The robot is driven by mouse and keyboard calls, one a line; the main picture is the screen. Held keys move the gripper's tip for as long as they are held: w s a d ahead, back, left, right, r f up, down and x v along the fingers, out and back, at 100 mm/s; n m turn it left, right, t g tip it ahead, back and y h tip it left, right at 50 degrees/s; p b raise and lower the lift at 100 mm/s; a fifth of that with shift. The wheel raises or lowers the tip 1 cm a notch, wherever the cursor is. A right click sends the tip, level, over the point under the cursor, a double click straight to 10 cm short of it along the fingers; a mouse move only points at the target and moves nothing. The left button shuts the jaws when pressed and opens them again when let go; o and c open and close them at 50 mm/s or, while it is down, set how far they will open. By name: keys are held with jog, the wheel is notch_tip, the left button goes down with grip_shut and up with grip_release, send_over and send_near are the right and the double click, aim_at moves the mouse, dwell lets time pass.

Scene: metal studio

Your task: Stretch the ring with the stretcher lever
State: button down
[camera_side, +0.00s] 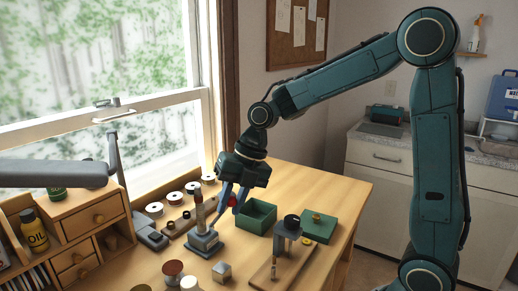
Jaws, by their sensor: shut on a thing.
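The ring stretcher stands on the wooden bench, with a grey block base (206,244) and an upright post (199,208) with a reddish-brown upper part. A red ball knob (233,201), seemingly the end of the stretcher lever, shows between the fingers of my gripper (230,207). My gripper points down just right of the post and is shut on the lever. The fingers hide most of the lever. I cannot make out the ring; it is too small or hidden at this size.
An open green box (257,215) and its green lid (319,227) lie to the right. A dark grey stand on a wooden board (262,278) is in front of them. A metal cube (221,272) and small cups (173,273) lie in front. White spools (155,209) line the window side.

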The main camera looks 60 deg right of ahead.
jog(key=shift+s+f, duration=0.15)
jog(key=shift+s, duration=0.05)
jog(key=shift+s+f, duration=0.75)
jog(key=shift+f, duration=0.25)
jog(key=shift+s+f, duration=0.75)
jog(key=shift+f, duration=0.2)
jog(key=shift+s+f, duration=0.75)
jog(key=shift+f, duration=0.25)
jog(key=c, duration=1.3)
grip_release()
jog(key=shift+w, duration=0.1)
jog(key=shift+o, duration=0.2)
jog(key=shift+r, duration=0.1)
jog(key=shift+r, duration=0.1)
jog(key=shift+d+r, duration=0.25)
jog(key=shift+r, duration=0.4)
jog(key=v, duration=1.2)
